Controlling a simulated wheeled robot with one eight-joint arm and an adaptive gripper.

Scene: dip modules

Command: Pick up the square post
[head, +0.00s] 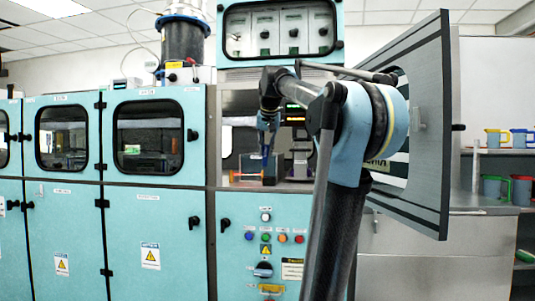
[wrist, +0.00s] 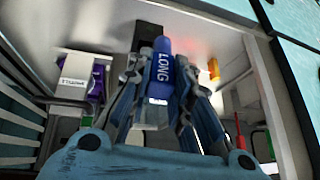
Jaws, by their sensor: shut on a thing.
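In the wrist view, a blue post marked LONG (wrist: 162,72), with a white lower part, stands between the two fingers of my gripper (wrist: 160,82). The fingers are shut on it. Its top looks rounded, and I cannot tell whether its section is square. In the head view, my gripper (head: 268,145) points down inside the open bay of the blue-green cabinet. The held post is too small to make out there. The wrist view does not show clearly whether the post's lower end touches anything.
A white block with a purple part (wrist: 75,75) is on the left in the wrist view. An orange piece (wrist: 213,69) is on the right. The bay's walls stand close around my gripper. An open grey door (head: 430,130) is beside my arm.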

